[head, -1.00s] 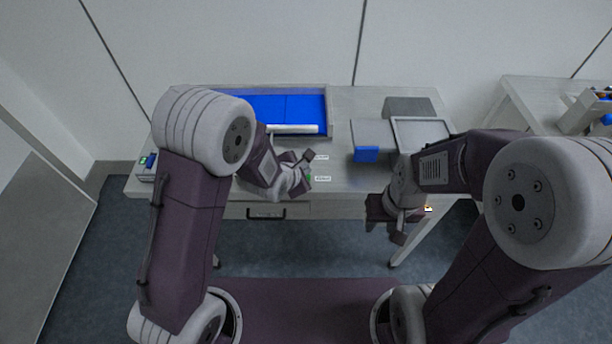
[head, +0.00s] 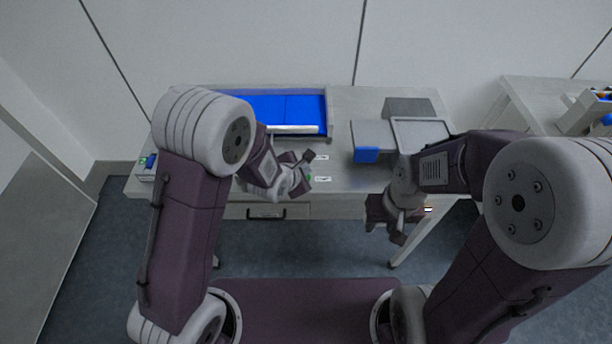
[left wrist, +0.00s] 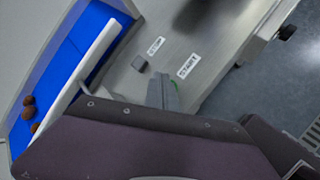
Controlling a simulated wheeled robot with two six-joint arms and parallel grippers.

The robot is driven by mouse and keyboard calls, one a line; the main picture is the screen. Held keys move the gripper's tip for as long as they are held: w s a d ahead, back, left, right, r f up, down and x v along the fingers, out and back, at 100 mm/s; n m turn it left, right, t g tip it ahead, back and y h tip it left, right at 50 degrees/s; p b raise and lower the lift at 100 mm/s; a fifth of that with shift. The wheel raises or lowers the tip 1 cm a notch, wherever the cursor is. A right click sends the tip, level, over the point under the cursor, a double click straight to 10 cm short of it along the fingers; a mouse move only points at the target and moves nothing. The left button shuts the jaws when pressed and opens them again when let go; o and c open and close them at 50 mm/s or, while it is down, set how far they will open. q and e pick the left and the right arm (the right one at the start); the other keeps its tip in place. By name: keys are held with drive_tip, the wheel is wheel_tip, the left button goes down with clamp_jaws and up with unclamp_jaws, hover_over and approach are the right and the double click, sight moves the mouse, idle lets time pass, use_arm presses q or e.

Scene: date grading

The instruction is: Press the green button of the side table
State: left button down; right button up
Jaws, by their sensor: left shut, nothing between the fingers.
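The green button (left wrist: 174,84) shows only as a sliver in the left wrist view, mostly hidden behind my finger, beside a white label (left wrist: 188,65). In the head view it is a small green spot (head: 308,178) on the side table (head: 350,182). My left gripper (head: 303,181) is shut and empty, its tip right at the button. It also shows in the left wrist view (left wrist: 161,93). I cannot tell whether it touches or presses the button. My right gripper (head: 398,228) hangs in front of the table's right part, away from the button; its jaws are unclear.
A second label (left wrist: 155,47) with a small grey block (left wrist: 139,64) lies close by. A blue-lined tray (head: 285,106) holding a few brown dates (left wrist: 29,107) is behind. A grey stand with a blue front (head: 366,155) is to the right. Another table (head: 540,92) stands far right.

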use_arm(q)
drive_tip(key=shift+f, duration=0.1)
idle(0.4)
drive_tip(key=shift+f+b, duration=0.3)
drive_tip(key=shift+b, duration=0.1)
